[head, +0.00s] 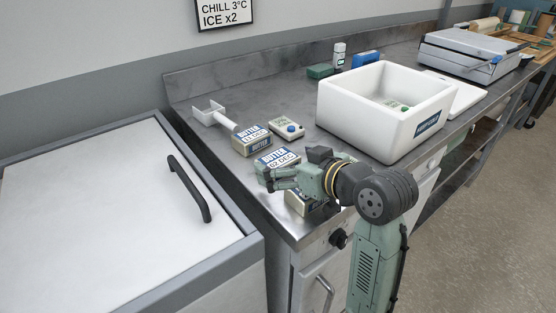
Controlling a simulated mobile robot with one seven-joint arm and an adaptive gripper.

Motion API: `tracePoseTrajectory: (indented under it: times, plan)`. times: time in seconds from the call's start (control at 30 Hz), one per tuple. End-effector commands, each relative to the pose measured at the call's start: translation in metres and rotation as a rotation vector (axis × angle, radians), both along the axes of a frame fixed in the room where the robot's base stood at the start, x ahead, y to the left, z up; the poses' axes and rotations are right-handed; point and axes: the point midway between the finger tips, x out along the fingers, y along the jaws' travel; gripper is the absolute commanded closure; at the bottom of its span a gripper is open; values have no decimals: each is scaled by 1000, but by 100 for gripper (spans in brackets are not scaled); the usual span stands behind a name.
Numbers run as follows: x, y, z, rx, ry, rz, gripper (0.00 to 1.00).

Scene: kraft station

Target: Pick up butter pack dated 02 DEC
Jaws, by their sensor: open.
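The butter pack labelled 02 DEC (277,157) lies on the steel counter near its left front part. A second butter pack (252,139) lies behind it; its date is small and hard to read. A third gold-sided pack (296,202) lies nearer the front edge, mostly hidden under my arm.
A white scoop (212,114) and a small device with a blue knob (287,129) lie behind the packs. A large white box (385,130) stands to the right. A lidded chest with a black handle (190,188) is at the left. A wall sign (224,14) reads CHILL 3°C, ICE x2.

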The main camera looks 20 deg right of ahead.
Motion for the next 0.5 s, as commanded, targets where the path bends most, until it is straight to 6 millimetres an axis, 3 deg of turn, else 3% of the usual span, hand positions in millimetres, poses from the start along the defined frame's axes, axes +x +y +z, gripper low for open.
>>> tracePoseTrajectory:
  times: [0.33,0.5]
  plan:
    - [8,3,-4,-1,0,-1,3]
    - [8,3,-3,-1,0,-1,14]
